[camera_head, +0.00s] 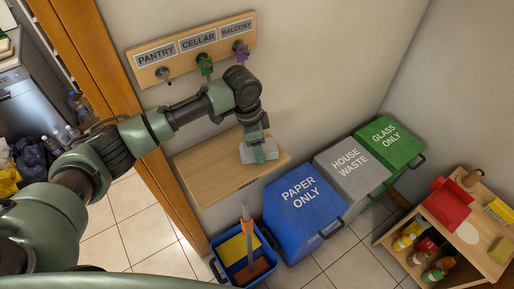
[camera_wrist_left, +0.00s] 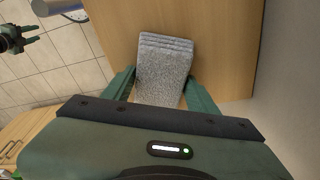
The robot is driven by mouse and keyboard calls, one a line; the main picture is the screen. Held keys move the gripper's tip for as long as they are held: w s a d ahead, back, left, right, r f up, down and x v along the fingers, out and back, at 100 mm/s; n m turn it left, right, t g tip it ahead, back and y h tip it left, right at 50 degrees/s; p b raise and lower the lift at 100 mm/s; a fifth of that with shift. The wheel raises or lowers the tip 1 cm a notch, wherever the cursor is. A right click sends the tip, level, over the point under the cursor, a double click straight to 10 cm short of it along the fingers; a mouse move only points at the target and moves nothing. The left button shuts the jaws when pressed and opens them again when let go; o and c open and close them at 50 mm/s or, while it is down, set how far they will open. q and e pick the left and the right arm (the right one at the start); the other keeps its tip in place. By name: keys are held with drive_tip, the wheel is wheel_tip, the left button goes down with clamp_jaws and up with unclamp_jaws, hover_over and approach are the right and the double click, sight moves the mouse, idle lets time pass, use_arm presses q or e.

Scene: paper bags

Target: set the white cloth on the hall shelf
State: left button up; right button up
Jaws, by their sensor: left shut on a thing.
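The white cloth (camera_head: 246,155) is a folded, layered pale grey-white stack. It lies over the wooden hall shelf (camera_head: 205,170), towards its right part; whether it rests on the board or hangs just above is hard to tell. My left gripper (camera_head: 260,151) comes from above and is shut on the cloth. In the left wrist view the cloth (camera_wrist_left: 163,65) sits between the two green fingers (camera_wrist_left: 160,82), with the shelf board (camera_wrist_left: 222,45) behind it. My right gripper (camera_wrist_left: 30,36) shows small at the upper left of that view, its fingers apart and empty.
Above the shelf is a key board (camera_head: 192,50) with labelled hooks. Below and right stand a blue paper bin (camera_head: 303,205), a grey bin (camera_head: 350,170) and a green bin (camera_head: 388,145). A bucket (camera_head: 245,250) stands below the shelf. The shelf's left part is bare.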

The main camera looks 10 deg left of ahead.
use_arm(q)
drive_tip(key=shift+s, duration=0.15)
drive_tip(key=o, duration=1.2)
drive_tip(key=shift+f, duration=0.1)
drive_tip(key=r+p, duration=0.4)
drive_tip(key=r, duration=0.1)
drive_tip(key=a+r+p, duration=0.1)
drive_tip(key=r+p, duration=0.1)
drive_tip(key=shift+s+r, duration=0.1)
drive_tip(key=shift+r, duration=0.15)
drive_tip(key=shift+s+a+r+b, duration=0.1)
drive_tip(key=shift+a+r+b, duration=0.1)
drive_tip(key=shift+r, duration=1)
drive_tip(key=shift+s+a+r+b, duration=0.1)
drive_tip(key=shift+a+r+b, duration=0.1)
drive_tip(key=shift+r, duration=1)
